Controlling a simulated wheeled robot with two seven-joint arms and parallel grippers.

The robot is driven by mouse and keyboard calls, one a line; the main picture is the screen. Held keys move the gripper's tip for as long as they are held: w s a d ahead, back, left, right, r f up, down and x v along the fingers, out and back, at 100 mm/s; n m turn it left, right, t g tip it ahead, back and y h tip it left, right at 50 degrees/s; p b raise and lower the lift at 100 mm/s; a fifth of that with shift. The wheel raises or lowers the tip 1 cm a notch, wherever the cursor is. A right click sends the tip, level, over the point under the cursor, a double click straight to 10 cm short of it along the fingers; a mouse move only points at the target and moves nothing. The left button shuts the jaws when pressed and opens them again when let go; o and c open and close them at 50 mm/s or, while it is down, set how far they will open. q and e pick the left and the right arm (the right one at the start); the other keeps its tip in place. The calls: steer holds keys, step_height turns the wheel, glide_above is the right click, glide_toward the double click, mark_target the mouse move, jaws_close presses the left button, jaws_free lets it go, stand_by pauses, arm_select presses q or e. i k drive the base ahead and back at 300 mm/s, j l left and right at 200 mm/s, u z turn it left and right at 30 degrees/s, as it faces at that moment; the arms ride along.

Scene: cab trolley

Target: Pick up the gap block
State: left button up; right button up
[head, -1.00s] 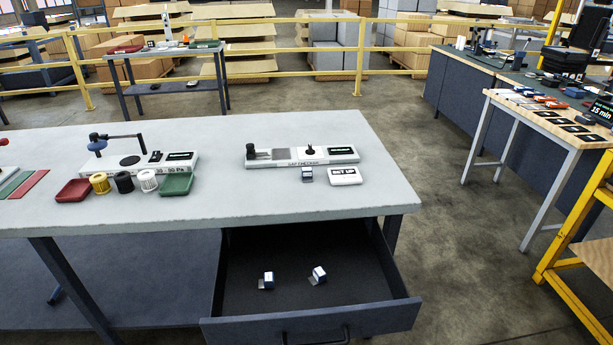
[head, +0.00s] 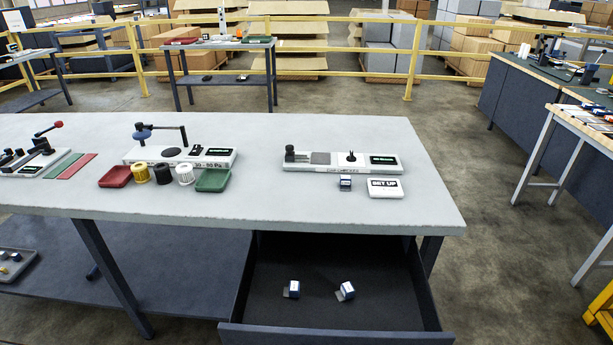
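A small blue-and-white block (head: 345,182) stands on the grey table (head: 420,205), in front of a long white fixture (head: 342,168) whose front label seems to read gap checker. Two similar blocks lie apart in the open drawer below, a left one (head: 294,289) and a right one (head: 347,290), each with a thin grey plate at its side. I cannot tell which of them is called the gap block. Neither of my grippers is in view.
A white "SET UP" sign (head: 385,188) stands right of the table block. A red tray (head: 115,177), several filter-like cylinders and a green tray (head: 213,181) sit further left. The drawer (head: 335,333) sticks out below the table front.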

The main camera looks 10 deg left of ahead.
mark_target(345, 180)
steer(key=i+l+u, duration=0.3)
steer(key=l, duration=0.3)
steer(key=i+l+u, duration=0.1)
steer(key=l, duration=0.25)
steer(key=i+l+u, duration=0.15)
steer(key=l, duration=0.2)
steer(key=i+l+u, duration=0.15)
steer(key=l, duration=0.2)
steer(key=i+l+u, duration=0.15)
steer(key=l, duration=0.25)
